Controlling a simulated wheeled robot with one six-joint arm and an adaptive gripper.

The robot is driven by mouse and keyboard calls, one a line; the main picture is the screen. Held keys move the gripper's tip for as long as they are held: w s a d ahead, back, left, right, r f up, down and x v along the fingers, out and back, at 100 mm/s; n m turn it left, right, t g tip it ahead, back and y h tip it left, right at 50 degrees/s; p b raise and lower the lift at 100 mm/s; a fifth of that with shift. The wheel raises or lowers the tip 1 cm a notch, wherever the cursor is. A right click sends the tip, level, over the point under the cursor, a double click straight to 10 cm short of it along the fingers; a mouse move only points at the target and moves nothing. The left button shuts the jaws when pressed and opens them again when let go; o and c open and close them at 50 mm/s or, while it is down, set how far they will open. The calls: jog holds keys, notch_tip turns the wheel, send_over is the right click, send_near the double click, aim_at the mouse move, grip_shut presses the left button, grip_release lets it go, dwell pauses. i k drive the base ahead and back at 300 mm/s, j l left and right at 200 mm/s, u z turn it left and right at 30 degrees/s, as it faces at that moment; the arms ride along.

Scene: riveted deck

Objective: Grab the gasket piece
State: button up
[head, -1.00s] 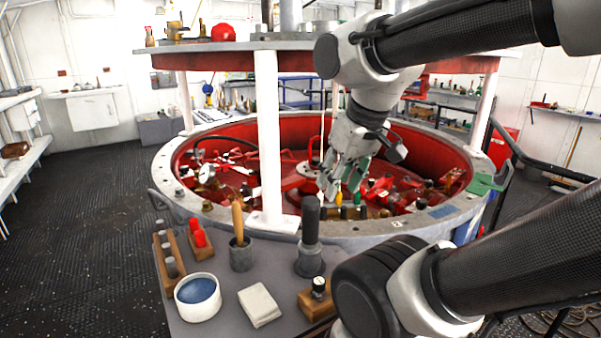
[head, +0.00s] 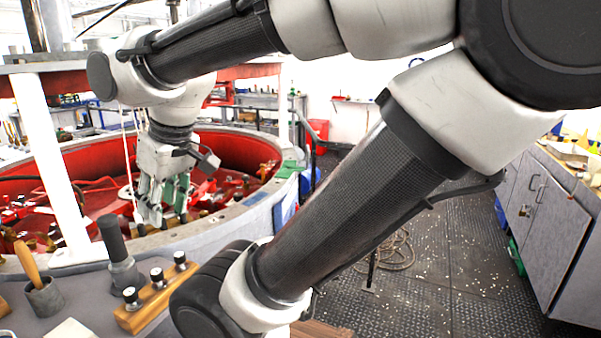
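My gripper (head: 163,203) points down over the near part of a round red-lined well (head: 245,145). Its grey-green fingers hang close above the crowded inside of the well. I cannot tell whether they are apart or closed, or whether anything is between them. I cannot pick out the gasket piece for certain. A flat green piece (head: 287,170) lies on the well's grey rim, to the right of my gripper and apart from it. What lies behind my gripper and its fingers is hidden.
A white post (head: 45,150) stands left of my gripper. On the near grey ledge are a wooden block with black-capped pegs (head: 155,298), a dark-handled tool (head: 118,255) and a cup with a wooden handle (head: 42,295). A grey cabinet (head: 545,230) stands right; dark floor lies between.

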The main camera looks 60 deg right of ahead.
aim_at(284, 173)
jog(key=k+z, duration=0.1)
jog(key=z, duration=0.85)
jog(key=k+l+z, duration=0.1)
jog(key=z, duration=0.35)
jog(key=k+j+z, duration=0.1)
jog(key=j+z, duration=0.2)
jog(key=k+j+z, duration=0.1)
jog(key=j+z, duration=0.2)
jog(key=i+u, duration=0.1)
jog(key=u, duration=0.4)
jog(key=i+l+u, duration=0.45)
jog(key=l, duration=0.15)
jog(key=l+u, duration=0.2)
jog(key=i+l, duration=0.15)
jog(key=l, duration=0.25)
jog(key=i+l, duration=0.1)
jog(key=l, duration=0.3)
jog(key=i+l+u, duration=0.1)
jog(key=l, duration=0.3)
jog(key=i+l, duration=0.2)
jog(key=l, duration=0.2)
jog(key=i+l, duration=0.1)
jog(key=l, duration=0.3)
jog(key=i+l+u, duration=0.1)
jog(key=l, duration=0.3)
jog(key=i+l, duration=0.15)
jog(key=l, duration=0.25)
jog(key=i+l, duration=0.1)
jog(key=l, duration=0.3)
jog(key=u, duration=0.05)
